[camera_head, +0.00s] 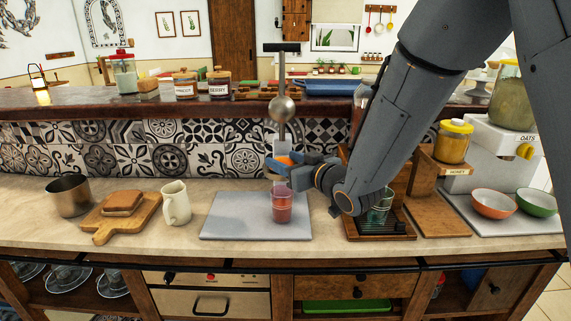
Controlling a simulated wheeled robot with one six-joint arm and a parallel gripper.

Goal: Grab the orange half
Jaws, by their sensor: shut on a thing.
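The orange half (284,161) shows as a small patch of orange at the jaws of my gripper (282,170). The gripper is shut on it and holds it above the counter, in front of the patterned tile wall. Most of the orange half is hidden by the fingers. A glass with red drink (282,207) stands upright on a grey mat below the gripper, apart from it. My arm comes down from the upper right.
A grey mat (228,216) lies on the counter. A metal pot (68,196), a wooden board (112,226) with bread and a cream jug (175,203) stand left. A juicer-like metal post (283,108) rises behind the gripper. Red (493,204) and green bowls (537,202) are right.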

